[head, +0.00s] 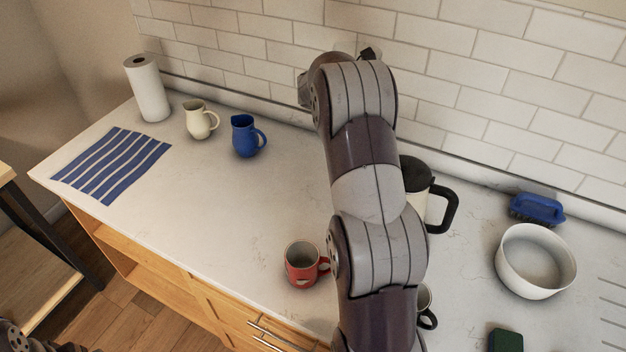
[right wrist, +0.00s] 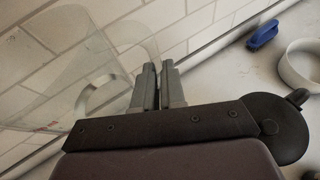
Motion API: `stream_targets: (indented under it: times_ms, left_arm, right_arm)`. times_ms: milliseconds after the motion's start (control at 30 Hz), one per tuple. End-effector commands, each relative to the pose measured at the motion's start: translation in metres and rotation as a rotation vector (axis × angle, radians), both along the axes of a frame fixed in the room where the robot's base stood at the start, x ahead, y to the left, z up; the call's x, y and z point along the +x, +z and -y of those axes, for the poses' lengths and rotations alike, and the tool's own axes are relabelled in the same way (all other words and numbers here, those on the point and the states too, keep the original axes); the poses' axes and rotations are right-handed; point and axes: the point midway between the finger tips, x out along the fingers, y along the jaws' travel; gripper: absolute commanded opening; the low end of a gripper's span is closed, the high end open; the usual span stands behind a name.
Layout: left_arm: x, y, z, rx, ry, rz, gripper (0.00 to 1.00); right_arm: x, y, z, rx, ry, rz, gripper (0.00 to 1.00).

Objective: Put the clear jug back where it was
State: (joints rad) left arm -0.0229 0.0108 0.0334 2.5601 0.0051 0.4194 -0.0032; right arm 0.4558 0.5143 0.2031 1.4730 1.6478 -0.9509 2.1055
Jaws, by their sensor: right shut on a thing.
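The clear jug (right wrist: 75,75) shows as a see-through body on the left of the right wrist view. My right gripper (right wrist: 158,85) has its fingers close together at the jug's right side and is shut on it; the exact grip point is hard to make out. In the head view my right arm crosses the middle, and the jug and the right gripper cannot be made out there. My left gripper is not in view; only a dark bit of my left arm shows at the bottom left corner.
A cream jug (head: 201,120), blue jug (head: 244,136), striped cloth (head: 112,165) and paper roll (head: 148,88) stand left. A red mug (head: 301,264) is near the front edge. A black-lidded pot (head: 416,176), white bowl (head: 535,262), blue brush (head: 537,208) and green sponge (head: 505,341) are right.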

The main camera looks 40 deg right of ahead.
Motion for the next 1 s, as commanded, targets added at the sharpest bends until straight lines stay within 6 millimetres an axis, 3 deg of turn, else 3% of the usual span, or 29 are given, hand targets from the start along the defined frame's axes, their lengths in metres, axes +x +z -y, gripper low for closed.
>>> stream_targets:
  times_ms: [33,100,300,400,567,1000]
  left_arm:
    - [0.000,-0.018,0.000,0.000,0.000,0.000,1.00]
    - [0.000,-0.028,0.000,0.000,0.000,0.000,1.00]
    - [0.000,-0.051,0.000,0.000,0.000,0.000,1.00]
    - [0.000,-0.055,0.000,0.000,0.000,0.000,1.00]
    - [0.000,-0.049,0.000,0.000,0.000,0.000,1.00]
    - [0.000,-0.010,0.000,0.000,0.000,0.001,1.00]
  right_arm:
    - [0.000,-0.024,0.000,-0.001,0.000,0.000,0.00]
    - [0.001,-0.047,0.001,-0.001,-0.001,-0.002,0.00]
    - [0.000,-0.110,0.001,-0.001,0.000,-0.002,0.00]
    - [0.000,-0.130,0.000,-0.001,0.001,0.000,0.00]
    - [0.006,-0.142,-0.008,0.001,0.003,0.002,0.00]
    - [0.060,-0.196,-0.086,0.000,0.005,0.002,0.00]
